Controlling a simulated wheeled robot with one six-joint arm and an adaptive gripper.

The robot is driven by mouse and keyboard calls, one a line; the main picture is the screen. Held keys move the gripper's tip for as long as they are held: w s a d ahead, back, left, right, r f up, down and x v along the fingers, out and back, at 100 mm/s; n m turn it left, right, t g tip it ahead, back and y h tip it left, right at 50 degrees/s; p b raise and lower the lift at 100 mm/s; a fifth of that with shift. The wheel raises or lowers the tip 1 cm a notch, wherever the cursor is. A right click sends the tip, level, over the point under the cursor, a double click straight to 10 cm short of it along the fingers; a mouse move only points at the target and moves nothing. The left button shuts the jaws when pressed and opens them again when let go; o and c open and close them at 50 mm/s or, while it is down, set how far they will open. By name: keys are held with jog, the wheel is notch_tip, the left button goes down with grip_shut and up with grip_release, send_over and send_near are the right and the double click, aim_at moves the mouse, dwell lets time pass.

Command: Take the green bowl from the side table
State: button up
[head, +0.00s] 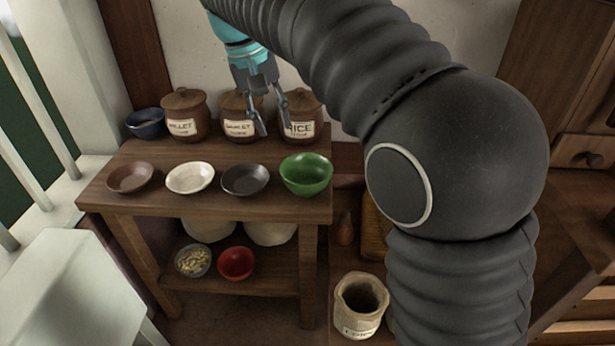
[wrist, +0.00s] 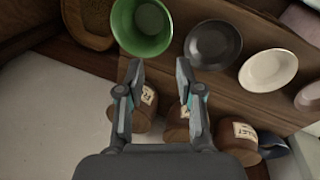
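The green bowl (head: 306,175) stands upright and looks empty at the right end of the wooden side table (head: 215,209). In the wrist view the green bowl (wrist: 142,27) is at the top, beyond my fingertips and a little left of the middle. My gripper (head: 262,129) is over the back of the table, in front of the lidded jars and behind the bowl. Its two fingers (wrist: 158,75) are spread apart with nothing between them. It does not touch the bowl.
A black bowl (head: 245,179), a white bowl (head: 190,177) and a brown bowl (head: 130,177) stand left of the green one. Labelled jars (head: 187,115) and a blue bowl (head: 146,123) line the back. A red bowl (head: 236,263) is on the lower shelf. A sack (head: 359,305) stands right of the table.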

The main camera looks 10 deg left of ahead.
aim_at(282, 171)
jog(key=shift+s+a+b+x, duration=0.1)
jog(key=shift+a+b+x, duration=0.25)
jog(key=shift+x, duration=1.95)
jog(key=shift+s+a+b+x, duration=0.15)
jog(key=shift+b+x, duration=0.45)
jog(key=shift+x, duration=1.65)
jog(key=shift+a+b+x, duration=0.25)
jog(key=shift+b+x, duration=0.2)
jog(key=shift+x, duration=1.85)
jog(key=shift+f, duration=0.2)
grip_shut()
